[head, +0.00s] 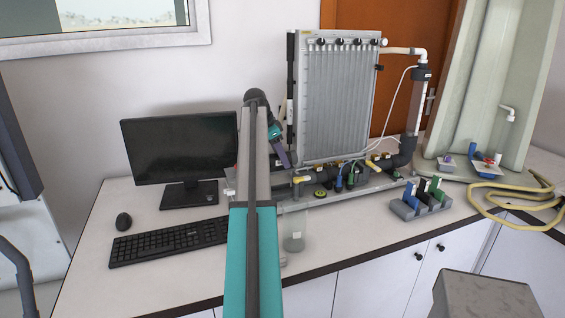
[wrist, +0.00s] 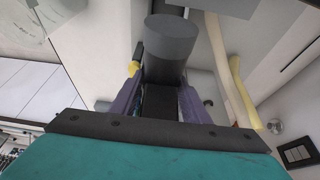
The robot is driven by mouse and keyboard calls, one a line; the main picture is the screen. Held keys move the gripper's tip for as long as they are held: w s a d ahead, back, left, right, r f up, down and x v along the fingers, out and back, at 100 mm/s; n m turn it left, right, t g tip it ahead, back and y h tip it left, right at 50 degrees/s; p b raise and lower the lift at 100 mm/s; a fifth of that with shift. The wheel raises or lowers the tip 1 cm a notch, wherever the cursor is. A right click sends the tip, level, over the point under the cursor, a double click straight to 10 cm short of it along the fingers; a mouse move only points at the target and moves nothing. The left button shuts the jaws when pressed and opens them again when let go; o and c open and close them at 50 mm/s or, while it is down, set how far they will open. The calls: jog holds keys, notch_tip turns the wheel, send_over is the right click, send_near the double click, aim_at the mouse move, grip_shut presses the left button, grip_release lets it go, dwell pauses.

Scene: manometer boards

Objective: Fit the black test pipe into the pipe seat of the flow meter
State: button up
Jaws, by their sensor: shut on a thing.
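My gripper (wrist: 160,98) is shut on a dark cylinder, which I take to be the black test pipe (wrist: 171,47). Its round grey end faces the wrist camera and sticks out beyond the purple fingers. In the head view my gripper (head: 284,157) is in front of the lower left of the flow meter (head: 340,100), a tall grey board with many vertical tubes. The held pipe is not clearly visible there. Dark pipework (head: 345,178) with coloured valves runs along the board's foot. I cannot make out the pipe seat, or whether the pipe touches it.
A grey rack (head: 407,209) with blue, white and green pieces stands to the right. A monitor (head: 180,145), keyboard (head: 168,241) and mouse (head: 123,221) are at left. A clear beaker (head: 294,232) stands near the front edge. A yellow hose (head: 512,190) lies at right.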

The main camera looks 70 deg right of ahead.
aim_at(282, 166)
jog(key=shift+f, duration=0.25)
dwell(0.4)
jog(key=shift+f+b, duration=0.85)
jog(key=shift+f, duration=0.5)
jog(key=shift+f, duration=0.2)
jog(key=shift+f+b, duration=1)
jog(key=shift+f, duration=2.25)
jog(key=o, duration=1.4)
jog(key=b+v, duration=0.2)
jog(key=v, duration=1.2)
jog(key=shift+f, duration=0.1)
